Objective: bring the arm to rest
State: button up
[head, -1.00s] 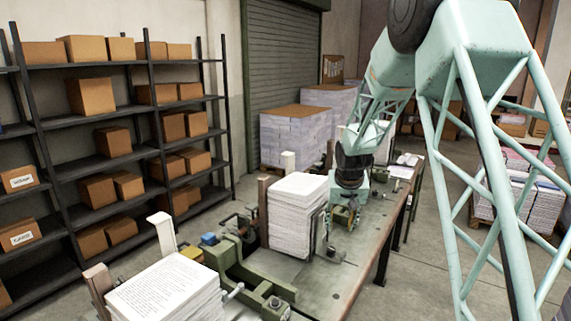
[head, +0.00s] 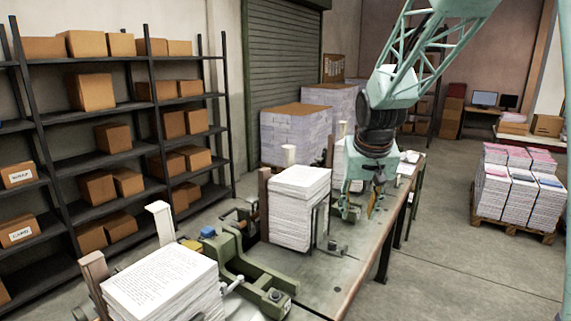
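My gripper (head: 362,203) hangs pointing down from my teal arm, over the right side of the long workbench (head: 320,268). Its two fingers look spread apart, with nothing visible between them. It is just right of and behind the tall white paper stack (head: 298,210). Part of another paper stack (head: 338,160) shows behind my wrist. The fingertips are small in the picture, so their exact height over the bench is hard to tell.
A nearer paper stack (head: 160,285) sits at the front left, beside a green clamp fixture (head: 245,275). Shelves with cardboard boxes (head: 92,92) line the left wall. A pallet of printed stacks (head: 515,195) stands right, with open floor around it.

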jog(key=s+r+b, duration=0.2)
jog(key=s+r, duration=0.1)
jog(key=s, duration=0.9)
jog(key=s+r+b, duration=0.2)
jog(key=s+b, duration=0.1)
jog(key=s, duration=0.9)
jog(key=s+f+b, duration=0.2)
jog(key=s, duration=1)
jog(key=s+f+b, duration=0.2)
jog(key=s+f, duration=0.1)
jog(key=s, duration=0.9)
jog(key=shift+s+f+n+b, duration=0.25)
jog(key=shift+f+n+b, duration=0.05)
jog(key=shift+b, duration=0.1)
